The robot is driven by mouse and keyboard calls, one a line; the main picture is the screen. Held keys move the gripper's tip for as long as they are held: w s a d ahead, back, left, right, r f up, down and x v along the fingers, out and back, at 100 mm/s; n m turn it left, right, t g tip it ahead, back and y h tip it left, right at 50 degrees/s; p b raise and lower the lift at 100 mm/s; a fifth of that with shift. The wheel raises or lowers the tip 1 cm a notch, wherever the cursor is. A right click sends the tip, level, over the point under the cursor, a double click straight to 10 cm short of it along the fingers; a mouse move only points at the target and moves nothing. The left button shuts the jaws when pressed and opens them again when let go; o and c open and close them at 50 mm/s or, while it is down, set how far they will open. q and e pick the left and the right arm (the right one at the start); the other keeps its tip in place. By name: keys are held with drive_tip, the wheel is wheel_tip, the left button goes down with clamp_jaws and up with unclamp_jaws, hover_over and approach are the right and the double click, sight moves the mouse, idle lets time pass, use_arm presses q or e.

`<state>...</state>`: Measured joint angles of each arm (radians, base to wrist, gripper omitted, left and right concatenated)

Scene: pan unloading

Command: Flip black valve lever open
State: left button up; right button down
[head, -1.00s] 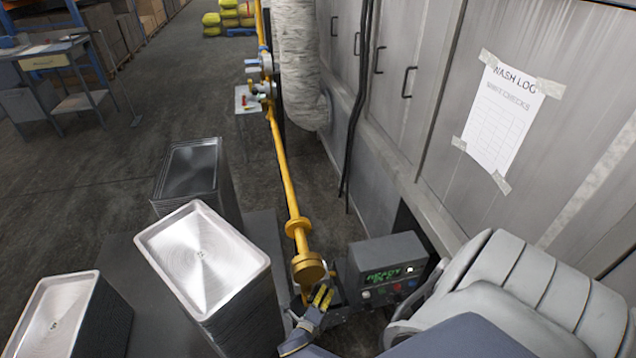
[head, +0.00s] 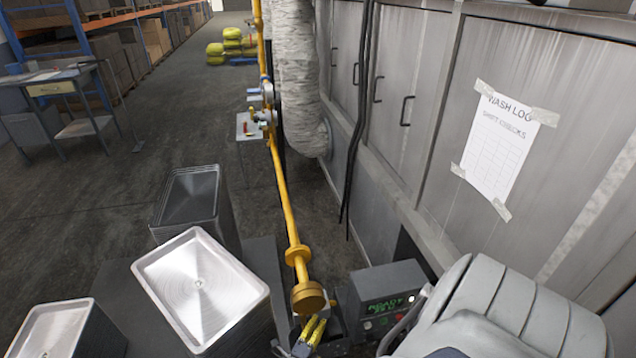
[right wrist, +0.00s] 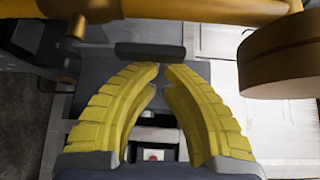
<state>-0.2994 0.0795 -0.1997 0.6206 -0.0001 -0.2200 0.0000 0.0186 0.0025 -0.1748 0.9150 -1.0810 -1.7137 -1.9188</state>
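My right gripper (head: 322,322) is low in the head view, close below the round brass-yellow end (head: 307,298) of the yellow pipe. In the right wrist view its yellow fingers (right wrist: 161,68) curve together, with only a sliver between the tips and nothing seen held. A black bar (right wrist: 150,50), which looks like the valve lever, lies crosswise just past the fingertips; whether they touch it I cannot tell. The yellow pipe (right wrist: 190,12) runs above it, and the round brass end (right wrist: 282,58) is at the right. The lever cannot be made out in the head view. My left gripper is not in view.
A dark control box (head: 385,295) with a green READY display stands just right of my right gripper. Stacks of metal pans (head: 200,280) stand to the left. Grey cabinets (head: 400,90) line the right side. Open floor (head: 110,215) lies at the left.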

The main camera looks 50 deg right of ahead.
drive_tip(key=shift+w+a+r, duration=0.15)
drive_tip(key=shift+w, duration=0.1)
drive_tip(key=s+d, duration=0.3)
drive_tip(key=d, duration=0.1)
drive_tip(key=v, duration=1)
drive_tip(key=shift+a+f, duration=0.2)
drive_tip(key=shift+f, duration=0.2)
drive_tip(key=shift+w, duration=0.15)
